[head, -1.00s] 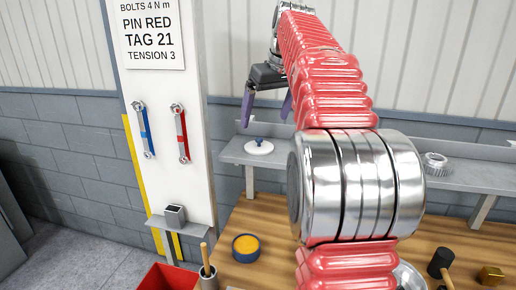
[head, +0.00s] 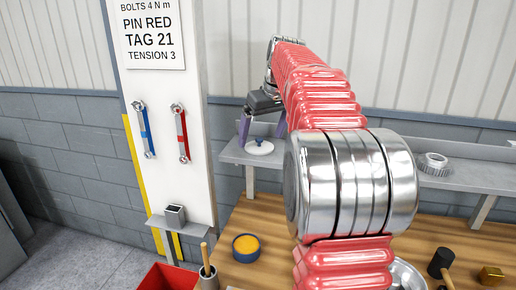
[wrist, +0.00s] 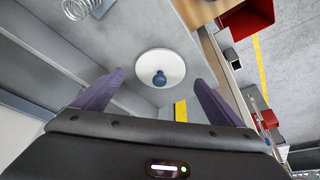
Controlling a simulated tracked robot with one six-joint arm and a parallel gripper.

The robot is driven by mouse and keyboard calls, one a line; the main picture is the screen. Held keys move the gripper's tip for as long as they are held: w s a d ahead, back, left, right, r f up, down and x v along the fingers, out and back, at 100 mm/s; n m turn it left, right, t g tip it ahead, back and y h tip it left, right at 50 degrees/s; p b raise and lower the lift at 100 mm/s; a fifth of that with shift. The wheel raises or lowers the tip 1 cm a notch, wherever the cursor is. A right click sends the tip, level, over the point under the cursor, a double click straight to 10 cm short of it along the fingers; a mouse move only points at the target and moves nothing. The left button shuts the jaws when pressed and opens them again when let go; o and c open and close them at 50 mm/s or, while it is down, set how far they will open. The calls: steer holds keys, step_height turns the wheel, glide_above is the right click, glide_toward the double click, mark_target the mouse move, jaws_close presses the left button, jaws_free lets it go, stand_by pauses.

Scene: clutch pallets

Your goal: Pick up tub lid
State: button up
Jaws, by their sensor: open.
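In the wrist view the lid lies between and beyond the two fingertips (wrist: 158,84). I see no contact with the knob.
Below the shelf, a wooden bench holds a tub of yellow stuff (head: 246,247), a black-headed mallet (head: 441,262) and a brass block (head: 491,276). A red bin (head: 167,277) stands at the lower left.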

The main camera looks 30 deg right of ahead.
mark_target(261, 142)
steer(key=shift+x, duration=1.2)
steer(key=shift+c, duration=0.6)
steer(key=c, duration=1)
steer(key=shift+r, duration=0.1)
step_height(261, 142, up, 10)
steer(key=shift+f, duration=0.25)
steer(key=shift+r, duration=0.2)
steer(key=shift+s+a, duration=0.1)
